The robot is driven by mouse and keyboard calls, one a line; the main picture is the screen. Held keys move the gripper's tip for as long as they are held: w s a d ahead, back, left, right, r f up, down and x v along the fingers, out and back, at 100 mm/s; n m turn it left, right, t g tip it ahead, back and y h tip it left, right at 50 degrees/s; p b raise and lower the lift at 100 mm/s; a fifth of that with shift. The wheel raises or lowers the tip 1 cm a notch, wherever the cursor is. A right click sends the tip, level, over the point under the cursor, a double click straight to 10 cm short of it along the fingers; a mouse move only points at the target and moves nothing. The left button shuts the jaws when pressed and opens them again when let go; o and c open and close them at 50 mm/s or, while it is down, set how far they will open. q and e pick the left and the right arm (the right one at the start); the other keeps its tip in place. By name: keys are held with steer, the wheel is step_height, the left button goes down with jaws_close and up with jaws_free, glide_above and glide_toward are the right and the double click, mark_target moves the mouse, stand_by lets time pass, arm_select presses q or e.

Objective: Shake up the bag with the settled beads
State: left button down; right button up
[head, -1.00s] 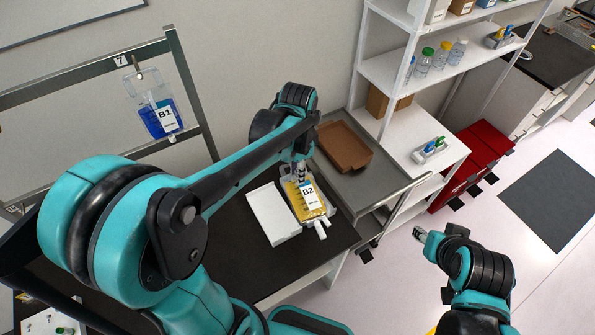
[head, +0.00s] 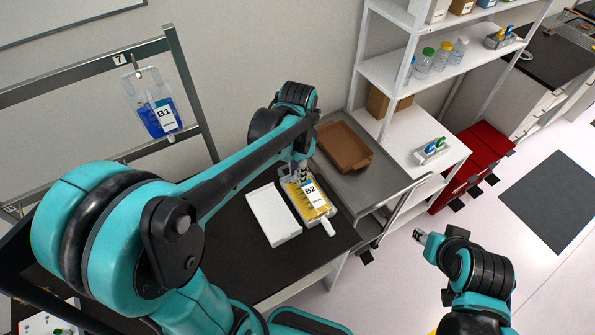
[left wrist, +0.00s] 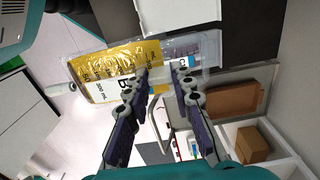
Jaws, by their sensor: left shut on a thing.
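The bag labelled B2 (head: 318,204), with yellow contents and a white port at its lower end, is by the right end of the black bench. It also fills the upper left of the left wrist view (left wrist: 100,72). My left gripper (head: 300,172) is shut on its clear upper end; the fingers show close up in the left wrist view (left wrist: 165,75). I cannot tell whether the bag touches the surface below, nor how its beads lie. A blue bag labelled B1 (head: 158,122) hangs on the rack. My right gripper (head: 420,236) is away from both bags, its jaws unclear.
A white box (head: 272,214) sits on the black bench (head: 250,262) left of bag B2. A brown tray (head: 343,148) lies on the grey cart (head: 385,183) behind it. White shelves (head: 385,72) and red bins (head: 480,160) stand right. Open floor is at the right.

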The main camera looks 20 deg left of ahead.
arm_select(q)
steer(key=m, duration=0.6)
steer(key=shift+m, duration=0.3)
steer(key=n, duration=1.3)
steer(key=shift+n+b, duration=0.3)
